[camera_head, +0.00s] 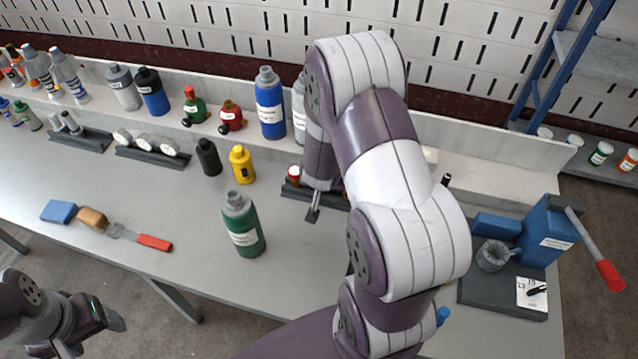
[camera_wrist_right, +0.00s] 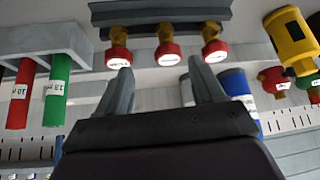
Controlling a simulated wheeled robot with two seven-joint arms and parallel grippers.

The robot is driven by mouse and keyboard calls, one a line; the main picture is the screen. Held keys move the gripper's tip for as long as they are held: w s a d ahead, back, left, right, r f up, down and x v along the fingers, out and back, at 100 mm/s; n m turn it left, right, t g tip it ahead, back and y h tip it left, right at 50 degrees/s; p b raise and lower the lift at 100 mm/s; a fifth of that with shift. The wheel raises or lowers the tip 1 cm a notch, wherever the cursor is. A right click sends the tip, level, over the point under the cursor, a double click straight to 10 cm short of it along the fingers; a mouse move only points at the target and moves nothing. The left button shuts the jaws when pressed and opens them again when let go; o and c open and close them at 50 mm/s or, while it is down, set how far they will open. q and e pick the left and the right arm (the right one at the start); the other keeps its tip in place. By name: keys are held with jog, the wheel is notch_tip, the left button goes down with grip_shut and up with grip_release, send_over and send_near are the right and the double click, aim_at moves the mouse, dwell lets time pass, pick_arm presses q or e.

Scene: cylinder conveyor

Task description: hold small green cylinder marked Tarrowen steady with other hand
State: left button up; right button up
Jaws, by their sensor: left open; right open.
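A green cylinder (camera_head: 246,243) with a grey top and white label stands upright on the open bench. A smaller green cylinder (camera_head: 197,112) with a red top stands farther back. Their labels are too small to read, so I cannot tell which is marked Tarrowen. My left gripper (camera_head: 92,330) is open and empty at the lower left, off the bench front and well apart from both. My right gripper (camera_head: 313,208) is open over the bench, right of the nearer green cylinder, and mostly hidden by my arm. The right wrist view shows its open fingers (camera_wrist_right: 164,92) with nothing held.
Red-capped valves on a rack (camera_wrist_right: 180,14) lie beyond the right fingers. A yellow cylinder (camera_head: 241,164) and black cylinder (camera_head: 208,157) stand behind the nearer green one. A red-handled tool (camera_head: 154,242) lies to its left. A blue vise-like device (camera_head: 543,232) stands at right.

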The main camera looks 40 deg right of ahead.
jog(key=x, duration=0.4)
jog(key=w+x, duration=0.1)
jog(key=x, duration=0.3)
jog(key=shift+a+r+b, duration=0.1)
jog(key=shift+a+b, duration=0.1)
jog(key=shift+b, duration=0.2)
jog(key=shift+w, duration=0.25)
jog(key=c, duration=1.1)
